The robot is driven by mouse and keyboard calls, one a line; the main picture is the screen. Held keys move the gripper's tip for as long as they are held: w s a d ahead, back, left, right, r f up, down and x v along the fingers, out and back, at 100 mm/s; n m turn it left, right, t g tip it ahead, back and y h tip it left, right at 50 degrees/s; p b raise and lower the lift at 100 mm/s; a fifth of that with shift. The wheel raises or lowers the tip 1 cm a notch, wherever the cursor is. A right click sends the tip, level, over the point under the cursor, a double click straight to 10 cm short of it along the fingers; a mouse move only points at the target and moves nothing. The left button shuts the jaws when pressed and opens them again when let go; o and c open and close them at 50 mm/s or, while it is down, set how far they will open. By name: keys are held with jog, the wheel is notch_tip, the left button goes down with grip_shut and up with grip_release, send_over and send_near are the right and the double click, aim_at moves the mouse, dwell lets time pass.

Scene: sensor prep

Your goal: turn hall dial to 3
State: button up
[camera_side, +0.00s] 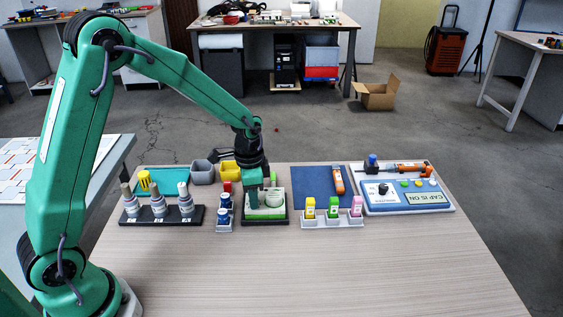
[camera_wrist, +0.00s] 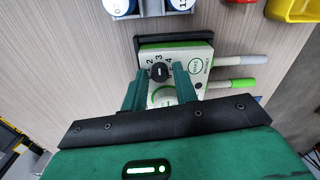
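A small white-and-green box (camera_side: 280,214) on a dark tray stands at the table's middle. In the wrist view, the box (camera_wrist: 206,50) carries a black dial knob (camera_wrist: 159,73) with printed numbers beside it, 2, 3 and 4 among them. A short pale mark shows on the knob; which number it points at I cannot tell. My gripper (camera_wrist: 158,84) is open, with one green finger on each side of the knob; contact is unclear. In the side view, my gripper (camera_side: 262,192) reaches down onto the box and hides its dial.
Left are a rack of bottles (camera_side: 158,210) and small blue-capped pots (camera_side: 224,212). Grey (camera_side: 203,172) and yellow (camera_side: 230,170) bins stand behind. The front table is clear.

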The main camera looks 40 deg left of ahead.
jog(key=shift+r, duration=3.9)
jog(key=shift+s, duration=0.1)
jog(key=s+r+n+t, duration=0.2)
jog(key=s+r, duration=0.4)
jog(key=s, duration=0.4)
jog(key=s+r+n+t, duration=0.3)
jog(key=s+r+n, duration=0.2)
jog(key=s, duration=0.5)
jog(key=shift+s+r, duration=0.25)
jog(key=shift+r, duration=0.25)
